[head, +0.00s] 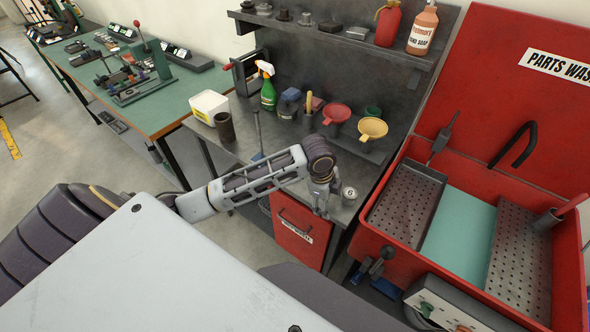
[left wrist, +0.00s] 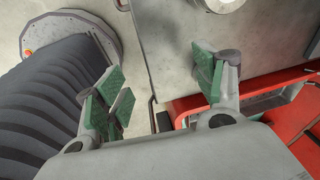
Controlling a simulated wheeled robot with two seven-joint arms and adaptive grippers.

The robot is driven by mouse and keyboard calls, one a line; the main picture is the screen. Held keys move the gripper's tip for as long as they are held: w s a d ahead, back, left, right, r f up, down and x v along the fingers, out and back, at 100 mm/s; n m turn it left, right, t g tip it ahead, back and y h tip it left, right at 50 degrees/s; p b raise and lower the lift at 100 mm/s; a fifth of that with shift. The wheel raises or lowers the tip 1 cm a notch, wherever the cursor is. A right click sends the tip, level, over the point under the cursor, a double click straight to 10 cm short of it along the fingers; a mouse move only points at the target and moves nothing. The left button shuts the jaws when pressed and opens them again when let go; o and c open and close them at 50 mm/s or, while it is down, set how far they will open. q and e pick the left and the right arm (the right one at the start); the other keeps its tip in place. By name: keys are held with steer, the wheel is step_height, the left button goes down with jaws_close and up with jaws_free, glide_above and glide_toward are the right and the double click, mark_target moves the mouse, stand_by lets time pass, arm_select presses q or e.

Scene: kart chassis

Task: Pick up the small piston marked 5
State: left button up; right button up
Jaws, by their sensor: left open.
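A small light metal piston with a dark 6 on its top (head: 349,193) stands near the front edge of the grey steel bench (head: 240,142). I see no piston marked 5; one could be hidden behind my left arm. My left gripper (head: 320,203) is just left of the piston marked 6, pointing down at the bench's front edge. In the left wrist view its green-padded fingers (left wrist: 160,88) are spread with nothing between them. A round pale metal thing (left wrist: 222,4) is cut off at the top of that view; its marking cannot be read. My right gripper is out of view.
A red parts washer (head: 398,232) stands right of the bench. Further back are a dark cup (head: 225,128), a white tub (head: 208,106), a green spray bottle (head: 267,92), a red funnel (head: 336,113) and a yellow funnel (head: 372,128). A red-fronted cabinet (head: 299,233) is below.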

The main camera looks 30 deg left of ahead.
arm_select(q)
steer(key=w+a+r+m+g+y, duration=0.1)
steer(key=w+a+r, duration=0.3)
steer(key=a, duration=0.4)
steer(key=w+a+r+m, duration=0.4)
steer(key=a+r, duration=0.3)
steer(key=a, duration=0.1)
steer(key=shift+a+r+m+g+y, duration=0.3)
steer(key=shift+a+g+y, duration=0.1)
steer(key=shift+f, duration=0.1)
step_height(320, 180, down, 8)
steer(key=shift+f+p, duration=0.15)
steer(key=shift+p, duration=0.25)
steer(key=shift+f, duration=0.1)
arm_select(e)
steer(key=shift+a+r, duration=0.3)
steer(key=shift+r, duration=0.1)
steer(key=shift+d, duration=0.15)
arm_select(q)
steer(key=shift+f, duration=0.55)
steer(key=shift+f+p, duration=0.55)
steer(key=shift+f, duration=1.5)
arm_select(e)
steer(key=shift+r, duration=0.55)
